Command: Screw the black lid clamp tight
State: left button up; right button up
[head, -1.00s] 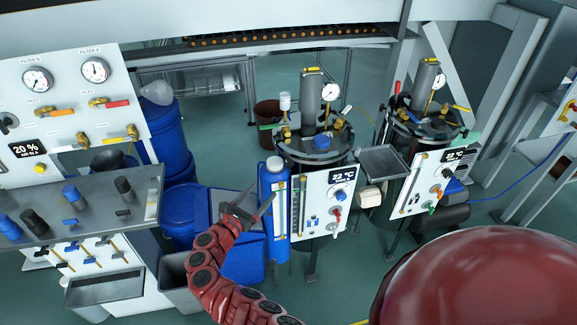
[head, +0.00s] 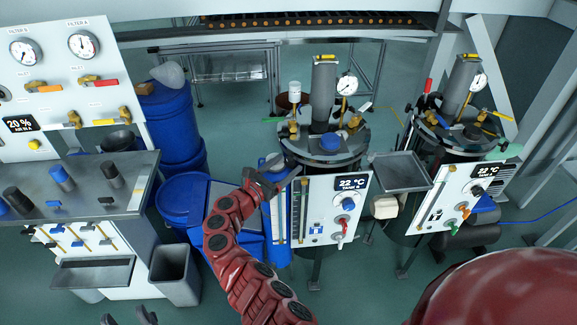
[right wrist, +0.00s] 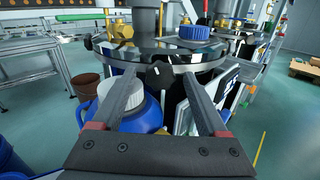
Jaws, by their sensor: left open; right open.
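The near tank has a round steel lid (head: 350,150) with dark clamps around its rim. In the right wrist view a black clamp (right wrist: 159,74) sits at the front edge of the lid (right wrist: 185,57), between and beyond my fingertips. My right gripper (head: 273,176) is open and empty, just left of the tank and below the lid rim. Its two fingers (right wrist: 159,78) point at the clamp and show no contact with it. In the head view this clamp is hard to pick out behind the gripper. My left gripper (head: 128,319) is open at the bottom edge, only its fingertips showing.
A blue bottle with a white cap (right wrist: 119,92) stands below my right fingers. The tank has a control panel (head: 325,220) and a blue lid knob (head: 331,142). A second tank (head: 450,135) and a grey tray (head: 401,171) are to the right. A valve bench (head: 90,175) is at left.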

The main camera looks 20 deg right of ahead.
grip_shut()
jog(key=shift+f+m, duration=0.1)
jog(key=shift+m, duration=0.2)
jog(key=shift+m+b, duration=0.35)
jog(key=shift+m, duration=0.25)
jog(key=m+b, duration=0.1)
jog(key=m, duration=0.2)
jog(key=shift+f+b, duration=0.1)
jog(key=shift+b, duration=0.2)
jog(key=shift+m+b, duration=0.65)
jog(key=shift+m, duration=0.35)
